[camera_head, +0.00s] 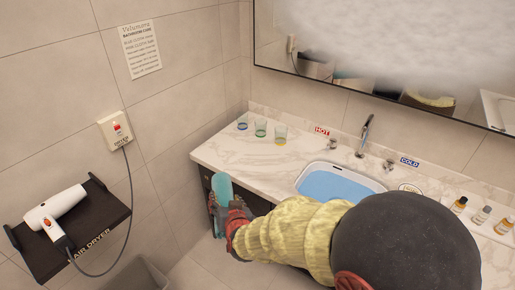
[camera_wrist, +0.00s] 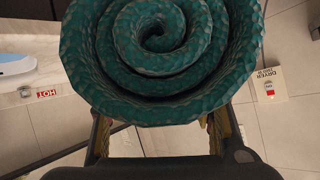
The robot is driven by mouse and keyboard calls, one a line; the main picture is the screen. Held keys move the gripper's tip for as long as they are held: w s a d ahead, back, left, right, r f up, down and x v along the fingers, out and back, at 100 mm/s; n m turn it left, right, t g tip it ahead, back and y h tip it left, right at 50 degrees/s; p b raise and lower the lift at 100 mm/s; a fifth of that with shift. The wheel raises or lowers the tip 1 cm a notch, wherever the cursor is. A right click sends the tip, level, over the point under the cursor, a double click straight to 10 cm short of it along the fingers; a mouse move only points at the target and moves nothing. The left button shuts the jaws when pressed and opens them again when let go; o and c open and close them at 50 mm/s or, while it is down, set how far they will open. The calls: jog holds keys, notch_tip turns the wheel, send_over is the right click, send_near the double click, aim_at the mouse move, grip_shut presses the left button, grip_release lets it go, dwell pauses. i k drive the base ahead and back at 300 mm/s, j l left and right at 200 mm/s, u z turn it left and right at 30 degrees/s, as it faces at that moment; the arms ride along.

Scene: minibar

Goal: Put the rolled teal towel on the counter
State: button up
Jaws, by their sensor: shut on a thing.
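The rolled teal towel (camera_head: 222,191) shows in the head view as a narrow upright roll just in front of the counter's left front edge. In the wrist view its spiral end (camera_wrist: 160,50) fills the upper middle. My gripper (camera_head: 230,215) is shut on the towel; in the wrist view a finger shows on each side below the roll. The marble counter (camera_head: 240,165) lies behind and to the right of the towel. The towel's lower part is partly hidden by my gripper, and my arm covers much of the counter's front.
Three glasses (camera_head: 261,128) stand at the counter's back left. A sink basin (camera_head: 340,183) with a faucet (camera_head: 365,135) is in the middle. Small bottles (camera_head: 481,214) stand at the right. A hair dryer (camera_head: 60,208) lies on a black wall shelf (camera_head: 90,235). The counter's left front is clear.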

aim_at(246, 157)
jog(key=i, duration=0.95)
